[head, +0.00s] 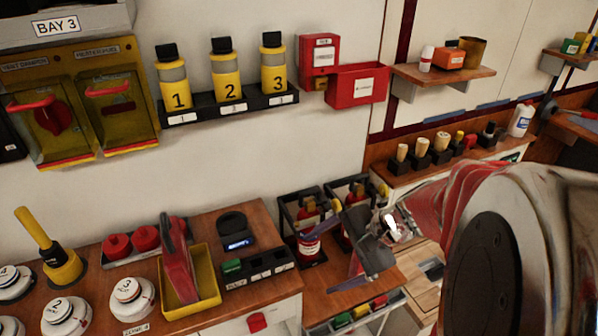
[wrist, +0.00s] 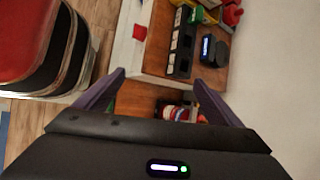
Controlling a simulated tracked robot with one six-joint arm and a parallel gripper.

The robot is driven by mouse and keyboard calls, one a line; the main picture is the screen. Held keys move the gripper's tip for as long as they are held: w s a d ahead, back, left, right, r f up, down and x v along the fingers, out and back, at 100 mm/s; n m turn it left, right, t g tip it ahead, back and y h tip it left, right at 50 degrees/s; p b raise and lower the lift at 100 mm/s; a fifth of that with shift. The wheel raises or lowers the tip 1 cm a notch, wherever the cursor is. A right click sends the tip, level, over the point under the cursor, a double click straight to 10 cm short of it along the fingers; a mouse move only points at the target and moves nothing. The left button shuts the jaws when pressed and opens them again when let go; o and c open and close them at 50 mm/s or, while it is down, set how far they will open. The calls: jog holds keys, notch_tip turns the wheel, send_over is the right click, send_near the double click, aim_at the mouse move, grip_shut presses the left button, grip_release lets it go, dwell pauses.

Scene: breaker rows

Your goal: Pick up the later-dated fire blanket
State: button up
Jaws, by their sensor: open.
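My gripper (head: 336,255) is open, with its purple fingers apart over the low wooden shelf beside the counter. Its fingers also show in the wrist view (wrist: 160,80), with nothing held between them. A red canister with a white label (head: 309,247) stands in a black rack just behind the fingers; in the wrist view it is partly hidden (wrist: 178,110) by my gripper. A second black rack (head: 346,186) is beside it, its contents partly covered by my gripper. On the wall hang a labelled red box (head: 320,53) and an open red holder (head: 357,88). I cannot identify a fire blanket for certain or read any date.
The counter at left holds a yellow bin (head: 206,289) with a red tool, a dark device with a lit display (head: 236,232) and a black slotted tray (head: 258,268). Three numbered yellow cylinders (head: 227,75) stand on a wall rack. Stamps (head: 422,150) line the right ledge.

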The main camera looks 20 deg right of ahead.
jog(key=s+d+f+m+t+h, duration=0.1)
jog(key=d+f+m+t, duration=0.3)
jog(key=d+m, duration=0.5)
jog(key=s+d+f+m+t+h, duration=0.1)
jog(key=d+f+m+t+h, duration=0.2)
jog(key=d+m, duration=0.7)
jog(key=d+f+t, duration=0.1)
jog(key=d+f, duration=0.1)
jog(key=d, duration=0.5)
jog(key=shift+t+h, duration=0.3)
jog(key=shift+h, duration=0.1)
jog(key=shift+d, duration=0.1)
jog(key=x, duration=0.8)
jog(key=shift+w+f, duration=0.15)
jog(key=shift+w, duration=0.1)
jog(key=shift+x, duration=2.6)
jog(key=shift+s, duration=0.1)
jog(key=shift+c, duration=0.6)
